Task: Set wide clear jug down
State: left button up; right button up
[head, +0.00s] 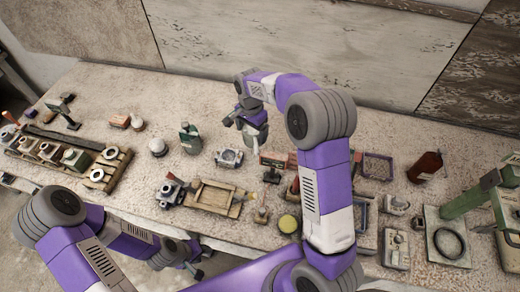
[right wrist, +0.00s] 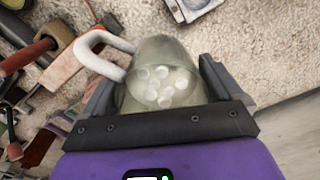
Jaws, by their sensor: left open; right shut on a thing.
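The wide clear jug (right wrist: 150,62) is between the fingers of my right gripper (right wrist: 160,88) in the right wrist view. It holds several small white balls, and its pale handle (right wrist: 95,48) points to the left. In the head view the jug (head: 257,133) shows below my right gripper (head: 246,115), over the back middle of the table. I cannot tell whether its base touches the table. My left gripper (head: 190,262) is open and empty at the table's front edge, partly hidden by its own arm.
The table (head: 330,108) is crowded. A brown bottle (head: 425,166) stands to the right. The back strip near the wall is clear.

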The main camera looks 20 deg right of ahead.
jog(key=f, duration=1.1)
jog(key=shift+w+f+b, duration=0.2)
jog(key=shift+f+b, duration=0.05)
jog(key=shift+b, duration=0.15)
jog(key=shift+f, duration=0.2)
jog(key=o, duration=1.1)
jog(key=shift+r, duration=0.15)
